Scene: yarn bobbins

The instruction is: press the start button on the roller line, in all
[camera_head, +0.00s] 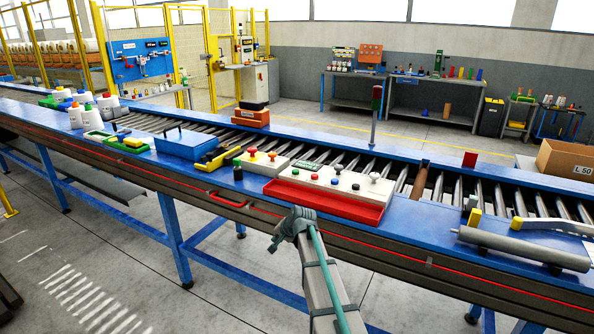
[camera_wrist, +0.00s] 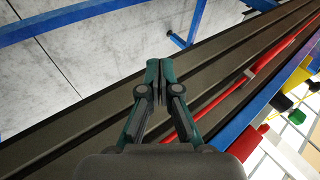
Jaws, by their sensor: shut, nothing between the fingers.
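A pale control box (camera_head: 335,180) with several small buttons and a dark red knob sits on the near edge of the roller line (camera_head: 130,120). In the wrist view my gripper (camera_wrist: 158,70) is shut and empty, over the dark side beam (camera_wrist: 90,125).
A red tray (camera_head: 322,203) lies in front of the control box. A blue case (camera_head: 187,144) and yellow tool (camera_head: 218,157) stand farther left. A grey cylinder (camera_head: 522,246) lies at right. A red handle (camera_head: 228,196) sticks out on the side beam.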

